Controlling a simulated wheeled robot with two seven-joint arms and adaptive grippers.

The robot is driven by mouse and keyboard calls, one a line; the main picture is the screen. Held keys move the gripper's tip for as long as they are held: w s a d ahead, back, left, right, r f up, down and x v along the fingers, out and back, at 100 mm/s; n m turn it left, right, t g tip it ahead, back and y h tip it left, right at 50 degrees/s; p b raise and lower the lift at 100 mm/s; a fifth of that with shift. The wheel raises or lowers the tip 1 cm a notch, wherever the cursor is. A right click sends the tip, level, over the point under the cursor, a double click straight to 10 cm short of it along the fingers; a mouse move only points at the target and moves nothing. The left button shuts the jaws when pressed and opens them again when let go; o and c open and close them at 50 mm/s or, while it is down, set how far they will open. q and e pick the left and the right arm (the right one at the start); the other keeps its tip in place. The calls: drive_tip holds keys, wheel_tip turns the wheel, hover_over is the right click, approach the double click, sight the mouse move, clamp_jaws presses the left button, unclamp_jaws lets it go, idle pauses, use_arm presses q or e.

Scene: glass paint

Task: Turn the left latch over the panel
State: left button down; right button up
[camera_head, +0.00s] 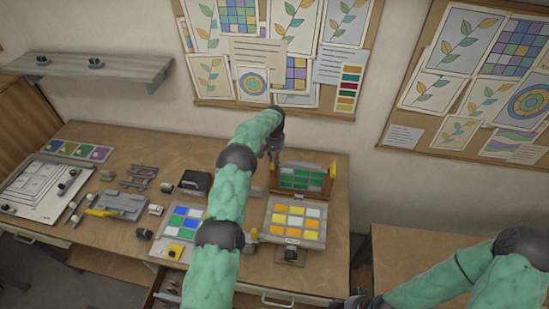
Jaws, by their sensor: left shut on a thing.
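A panel of green glass panes (301,178) stands in a brown wooden frame (284,193) near the back of the workbench. The right latch (333,168) is a yellow piece upright at the frame's right side. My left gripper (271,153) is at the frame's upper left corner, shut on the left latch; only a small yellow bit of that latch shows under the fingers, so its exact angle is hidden. My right gripper (356,302) is at the bottom edge, cut off and away from the panel; its fingers are not clear.
A panel of orange and yellow panes (295,218) lies in front of the frame. A blue, green and white one (184,222) lies left of my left arm. A black box (195,182), grey tools and a white tray (40,186) fill the bench's left.

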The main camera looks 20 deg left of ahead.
use_arm(q)
drive_tip(key=n+b, duration=0.1)
drive_tip(key=b, duration=0.1)
drive_tip(key=n+b, duration=0.2)
drive_tip(key=shift+w+f, duration=0.15)
drive_tip(key=shift+f, duration=0.05)
drive_tip(key=n+b, duration=0.2)
drive_tip(key=n, duration=0.1)
drive_tip(key=shift+r, duration=0.1)
drive_tip(key=n+b, duration=0.1)
drive_tip(key=n, duration=0.1)
drive_tip(key=shift+a+r+n, duration=0.1)
drive_tip(key=shift+n, duration=0.3)
drive_tip(key=n+b, duration=0.1)
drive_tip(key=n, duration=0.1)
drive_tip(key=shift+n, duration=0.4)
drive_tip(key=n, duration=0.6)
drive_tip(key=shift+a+b, duration=0.2)
drive_tip(key=shift+b, duration=0.1)
drive_tip(key=shift+n, duration=0.3)
drive_tip(key=c, duration=1.1)
unclamp_jaws()
drive_tip(key=shift+c, duration=0.2)
